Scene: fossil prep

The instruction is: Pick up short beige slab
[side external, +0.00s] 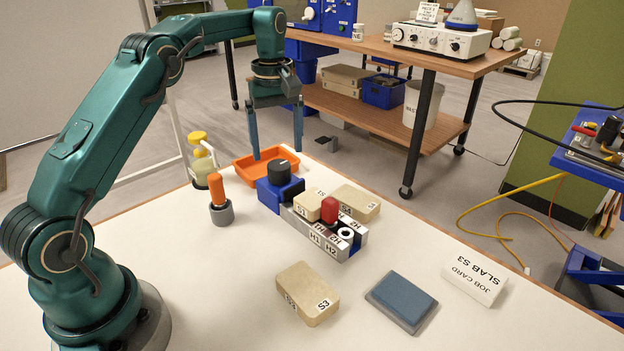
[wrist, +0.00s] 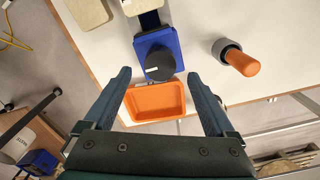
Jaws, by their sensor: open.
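Three beige slabs show in the side view. The smallest (side external: 308,205), marked S1, lies on the grey block of the blue vise (side external: 279,193). A longer one (side external: 358,203) lies just behind the grey block. A thicker one (side external: 306,291), marked S3, lies on the table in front. In the wrist view, parts of two slabs show at the top edge: the small one (wrist: 140,5) and the one beside it (wrist: 88,10). My gripper (side external: 276,150) is open and empty above the orange tray (side external: 245,165), beyond the vise, apart from every slab.
The vise has a black knob (side external: 279,171), and a red peg (side external: 329,208) stands by the small slab. An orange-handled tool (side external: 217,190) stands in a grey cup at left. A blue pad (side external: 403,298) and a job card reading SLAB S3 (side external: 474,278) lie at right. The front left table is clear.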

